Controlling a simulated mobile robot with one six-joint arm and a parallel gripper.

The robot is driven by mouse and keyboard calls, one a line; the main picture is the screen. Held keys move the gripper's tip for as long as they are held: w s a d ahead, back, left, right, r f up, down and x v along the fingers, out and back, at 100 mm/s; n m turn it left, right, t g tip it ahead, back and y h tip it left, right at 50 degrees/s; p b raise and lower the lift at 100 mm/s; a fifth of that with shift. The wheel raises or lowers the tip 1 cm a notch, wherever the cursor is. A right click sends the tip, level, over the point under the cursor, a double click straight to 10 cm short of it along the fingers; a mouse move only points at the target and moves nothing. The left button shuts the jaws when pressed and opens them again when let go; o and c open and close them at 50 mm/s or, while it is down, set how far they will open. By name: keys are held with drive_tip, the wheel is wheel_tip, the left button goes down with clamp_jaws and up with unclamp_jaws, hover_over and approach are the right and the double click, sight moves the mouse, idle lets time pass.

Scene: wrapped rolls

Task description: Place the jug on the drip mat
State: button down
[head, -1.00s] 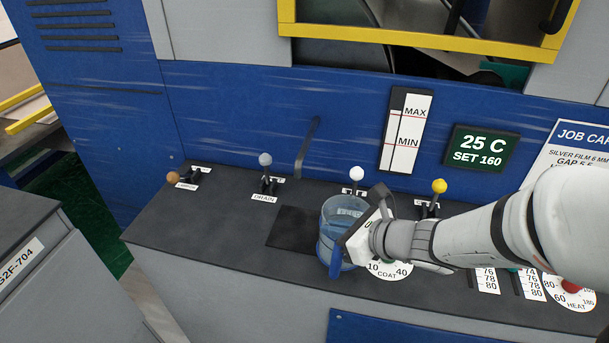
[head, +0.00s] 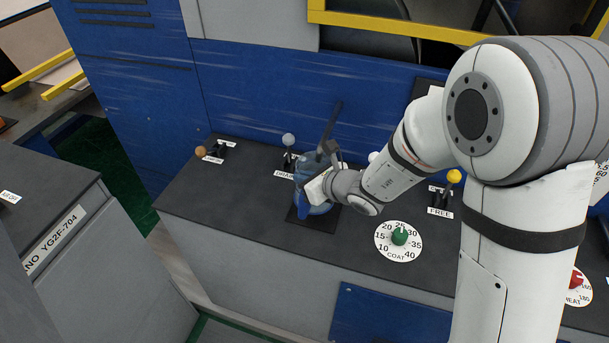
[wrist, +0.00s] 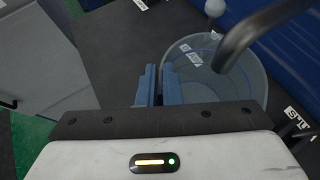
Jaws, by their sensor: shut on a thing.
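The jug (head: 318,192) is a clear blue vessel. In the head view it stands over the dark drip mat (head: 312,222), whose front part shows below it; I cannot tell whether its base touches the mat. A dark spout pipe (wrist: 255,28) reaches over the rim. The gripper and arm hide part of the jug's right side.
The dark counter (head: 240,215) is clear left of the mat. Behind stand levers with grey (head: 289,140) and yellow (head: 453,177) knobs, and a wooden-knobbed one (head: 200,151). A green COAT dial (head: 399,237) lies to the right. The blue wall (head: 250,90) rises behind.

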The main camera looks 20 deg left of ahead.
drive_tip(key=shift+d+f, duration=0.2)
drive_tip(key=shift+f, duration=0.2)
drive_tip(key=shift+f+b, duration=0.65)
drive_tip(key=shift+b, duration=0.3)
drive_tip(key=c, duration=1.5)
unclamp_jaws()
drive_tip(key=shift+c, duration=0.2)
drive_tip(key=shift+r, duration=0.1)
drive_tip(key=shift+r+p, duration=0.6)
drive_tip(key=shift+p, duration=0.35)
drive_tip(key=shift+s+d+r, duration=0.1)
drive_tip(key=shift+d+r, duration=0.05)
drive_tip(key=shift+r, duration=0.05)
drive_tip(key=b+v, duration=0.1)
drive_tip(key=v, duration=1)
drive_tip(key=shift+d, duration=0.25)
